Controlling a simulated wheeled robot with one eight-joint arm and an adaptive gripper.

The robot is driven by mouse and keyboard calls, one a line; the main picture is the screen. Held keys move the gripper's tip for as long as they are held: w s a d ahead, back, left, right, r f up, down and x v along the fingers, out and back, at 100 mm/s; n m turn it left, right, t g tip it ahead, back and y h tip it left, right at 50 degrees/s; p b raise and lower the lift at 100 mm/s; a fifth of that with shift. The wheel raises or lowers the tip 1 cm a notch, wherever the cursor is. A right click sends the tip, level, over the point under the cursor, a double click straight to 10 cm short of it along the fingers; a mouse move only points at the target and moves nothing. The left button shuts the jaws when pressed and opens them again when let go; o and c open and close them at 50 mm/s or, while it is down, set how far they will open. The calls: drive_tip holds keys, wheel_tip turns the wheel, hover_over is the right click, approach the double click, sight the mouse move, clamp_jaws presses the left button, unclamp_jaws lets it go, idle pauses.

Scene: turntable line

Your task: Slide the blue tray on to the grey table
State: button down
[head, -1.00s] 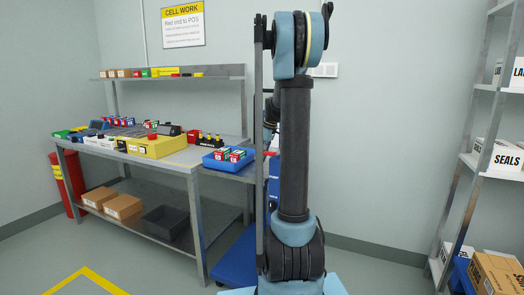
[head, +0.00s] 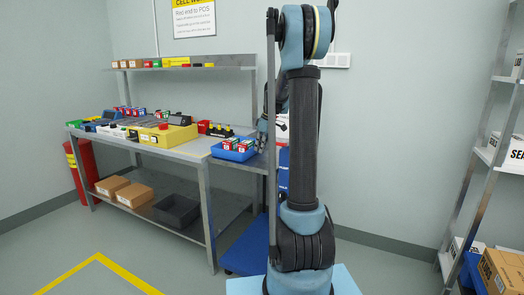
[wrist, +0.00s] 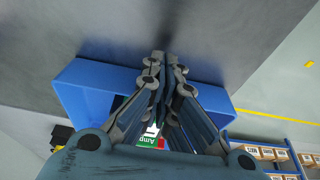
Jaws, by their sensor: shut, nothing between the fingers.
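The blue tray (head: 236,155) stands at the right end of the grey table (head: 190,150) in the head view, holding several small red, green and white boxes (head: 240,144). It is beside or partly over the table's end, above a darker grey surface (head: 260,166); I cannot tell exactly what bears it. In the wrist view the tray's blue wall (wrist: 88,88) crosses the picture. My gripper (wrist: 164,58) is shut and empty, its fingers in front of the tray and covering its middle. One box (wrist: 150,143) shows between the fingers. Contact with the tray is unclear. My arm hides the gripper in the head view.
A yellow fixture (head: 166,137) and other parts stand on the table. Cardboard boxes (head: 133,195) and a black bin (head: 177,210) sit on its lower shelf. A blue low deck (head: 247,245) is below the tray. A storage rack (head: 492,155) stands at the right.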

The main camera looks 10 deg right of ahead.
drive_tip(key=w+a, duration=0.7)
drive_tip(key=a, duration=0.3)
drive_tip(key=w+a, duration=0.7)
drive_tip(key=a, duration=0.3)
drive_tip(key=shift+w, duration=0.2)
drive_tip(key=shift+d, duration=0.1)
